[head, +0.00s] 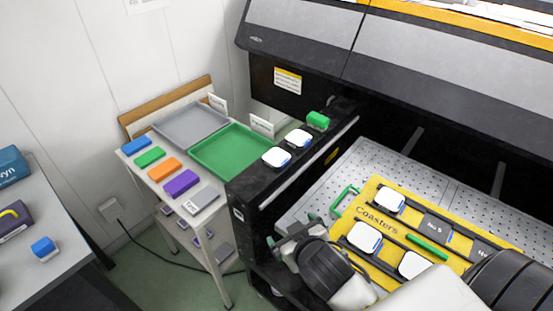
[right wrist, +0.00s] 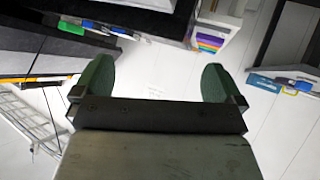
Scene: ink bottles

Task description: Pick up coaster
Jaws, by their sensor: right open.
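Three white coasters sit on the yellow "Coasters" board (head: 375,211): an upper one (head: 389,200), a left one (head: 365,237) and a lower one (head: 414,264) partly hidden by my arm. Two more white coasters, a front one (head: 277,157) and a back one (head: 299,139), lie on the machine's black side ledge. My right gripper (head: 291,231) is at the left edge of the machine, left of the board and apart from the coasters. In the right wrist view its green fingers (right wrist: 158,82) are wide apart with nothing between them. My left gripper is not in view.
A green block (head: 318,120) sits on the ledge. A trolley left of the machine holds a grey tray (head: 190,125), a green tray (head: 236,150) and several coloured blocks (head: 165,168). A green bar (head: 427,247) lies on the board. The machine's hood (head: 400,50) overhangs the bed.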

